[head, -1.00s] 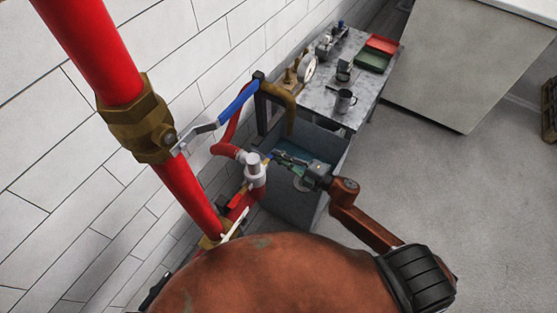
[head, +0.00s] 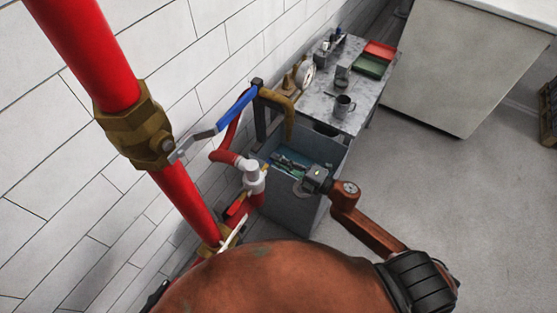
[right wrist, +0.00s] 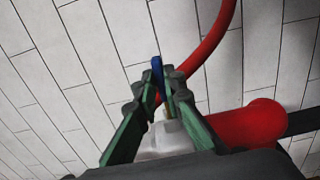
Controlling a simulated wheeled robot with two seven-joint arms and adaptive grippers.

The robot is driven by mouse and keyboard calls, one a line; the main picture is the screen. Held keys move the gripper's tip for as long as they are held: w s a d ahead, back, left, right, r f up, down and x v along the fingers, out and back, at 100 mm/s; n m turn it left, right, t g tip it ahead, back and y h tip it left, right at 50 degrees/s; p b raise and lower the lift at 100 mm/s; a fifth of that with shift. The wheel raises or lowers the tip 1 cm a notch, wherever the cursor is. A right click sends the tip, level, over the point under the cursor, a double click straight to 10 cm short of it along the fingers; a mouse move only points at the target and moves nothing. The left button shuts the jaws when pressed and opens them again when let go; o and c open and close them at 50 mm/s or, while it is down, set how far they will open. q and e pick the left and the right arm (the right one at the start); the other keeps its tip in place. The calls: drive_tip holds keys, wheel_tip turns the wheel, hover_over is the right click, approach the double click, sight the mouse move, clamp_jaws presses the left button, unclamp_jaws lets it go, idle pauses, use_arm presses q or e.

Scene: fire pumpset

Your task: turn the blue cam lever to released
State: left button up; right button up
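The blue cam lever (right wrist: 157,70) is a thin blue strip between the fingertips in the right wrist view. It belongs to a pale grey coupling (right wrist: 165,140), which also shows in the head view (head: 253,178) at the end of a red hose. My right gripper (right wrist: 161,92) has its green fingers drawn close together, one on each side of the lever, and seems shut on it. In the head view the right gripper (head: 277,163) reaches the coupling from the right, and its fingers hide most of the lever. My left gripper is not in view.
A thick red pipe (head: 186,205) with a brass valve (head: 135,125) and a long blue-handled lever (head: 238,108) stands at the left, by the tiled wall. Open floor lies to the right.

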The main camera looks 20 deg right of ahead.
drive_tip(key=shift+o, duration=0.7)
drive_tip(key=shift+r, duration=0.1)
drive_tip(key=v, duration=1.2)
drive_tip(key=shift+d, duration=0.1)
